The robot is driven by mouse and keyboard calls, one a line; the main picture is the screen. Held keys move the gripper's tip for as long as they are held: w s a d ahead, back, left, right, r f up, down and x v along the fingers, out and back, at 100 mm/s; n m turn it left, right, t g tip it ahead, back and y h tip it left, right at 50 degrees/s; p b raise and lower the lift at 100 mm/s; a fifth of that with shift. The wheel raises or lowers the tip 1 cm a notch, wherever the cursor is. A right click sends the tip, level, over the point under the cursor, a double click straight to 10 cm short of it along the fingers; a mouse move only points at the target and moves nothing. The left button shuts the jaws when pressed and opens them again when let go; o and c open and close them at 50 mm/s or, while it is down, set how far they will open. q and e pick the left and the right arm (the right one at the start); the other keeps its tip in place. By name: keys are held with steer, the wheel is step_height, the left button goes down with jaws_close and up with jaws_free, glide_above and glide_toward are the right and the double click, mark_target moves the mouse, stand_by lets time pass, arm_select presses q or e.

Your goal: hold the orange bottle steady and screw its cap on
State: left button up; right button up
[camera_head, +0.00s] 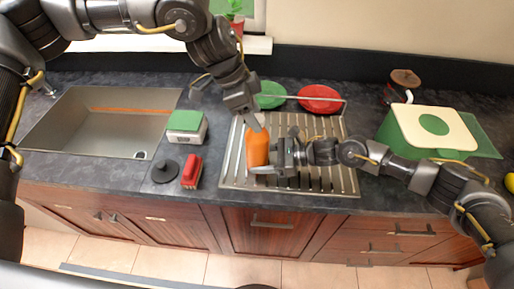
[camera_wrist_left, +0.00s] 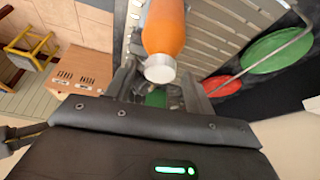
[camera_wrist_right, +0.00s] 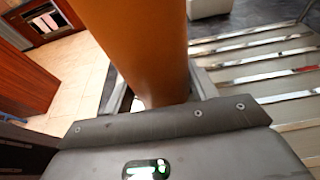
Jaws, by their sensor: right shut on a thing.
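The orange bottle (camera_head: 257,147) stands over the metal drying rack, and its body also fills the middle of the right wrist view (camera_wrist_right: 145,45). My right gripper (camera_head: 272,158) is shut on the bottle from the right side. A white cap (camera_wrist_left: 160,69) shows at the top end of the orange bottle (camera_wrist_left: 164,28) in the left wrist view; I cannot tell whether it is seated. My left gripper (camera_head: 252,118) is above the bottle top. In the left wrist view its fingers (camera_wrist_left: 160,90) are spread, with gaps beside the cap.
The metal rack (camera_head: 315,180) lies under the bottle, with a green plate (camera_head: 270,95) and a red plate (camera_head: 320,97) behind. A sink (camera_head: 95,120), a green-lidded box (camera_head: 187,125) and a red item (camera_head: 191,172) are left. A large green box (camera_head: 430,130) stands right.

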arm_select(q)
steer(key=c, duration=1)
steer(key=m+g, duration=0.1)
steer(key=m, duration=0.3)
steer(key=shift+g, duration=0.4)
steer(key=m+g, duration=0.1)
steer(key=m, duration=0.4)
steer(key=shift+s+g+y, duration=0.1)
steer(key=shift+g+y, duration=0.3)
steer(key=m+y, duration=0.1)
steer(key=m, duration=0.1)
steer(key=m+g, duration=0.1)
steer(key=m, duration=0.2)
steer(key=shift+y, duration=0.4)
steer(key=m+y, duration=0.1)
steer(key=m, duration=0.3)
steer(key=shift+g, duration=0.3)
steer(key=o, duration=1)
